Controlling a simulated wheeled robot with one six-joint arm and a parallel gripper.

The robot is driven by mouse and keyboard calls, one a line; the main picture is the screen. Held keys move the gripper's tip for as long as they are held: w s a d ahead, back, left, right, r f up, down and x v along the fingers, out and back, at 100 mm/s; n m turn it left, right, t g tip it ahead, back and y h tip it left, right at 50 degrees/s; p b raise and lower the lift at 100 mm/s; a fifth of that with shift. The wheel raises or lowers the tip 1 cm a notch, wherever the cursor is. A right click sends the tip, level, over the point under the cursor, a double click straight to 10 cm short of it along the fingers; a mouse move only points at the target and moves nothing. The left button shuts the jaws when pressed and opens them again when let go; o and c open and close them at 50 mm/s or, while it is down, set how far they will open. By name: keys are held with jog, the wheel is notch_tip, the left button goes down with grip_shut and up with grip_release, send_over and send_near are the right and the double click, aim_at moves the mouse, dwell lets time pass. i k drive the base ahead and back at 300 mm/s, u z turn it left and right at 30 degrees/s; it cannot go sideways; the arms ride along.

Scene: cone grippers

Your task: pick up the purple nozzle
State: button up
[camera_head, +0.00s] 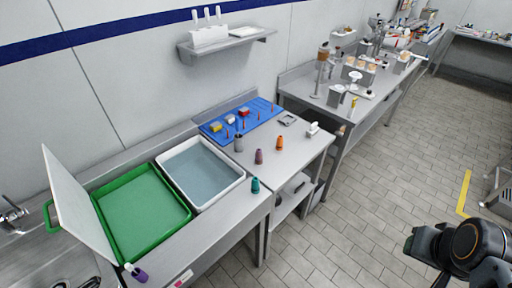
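A dull purple, mauve-looking nozzle (258,157) stands upright on the grey steel table (305,150), near its front edge. It is a small tapered cone, and nothing touches it. Part of my dark arm with an orange ring shows at the lower right, over the floor and well away from the nozzle. I cannot make out my gripper's fingers in this view.
An orange nozzle (279,143), a grey nozzle (238,144) and a teal nozzle (255,185) stand nearby. A blue board (262,114) lies behind. A white water tray (236,178), a green tray (183,219) and a purple-bodied bottle (139,275) are left. Open floor lies right.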

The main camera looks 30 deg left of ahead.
aim_at(258, 161)
jog(key=u, duration=0.6)
jog(key=i, duration=0.9)
jog(key=u, duration=1.4)
jog(key=i, duration=0.35)
jog(key=u, duration=0.15)
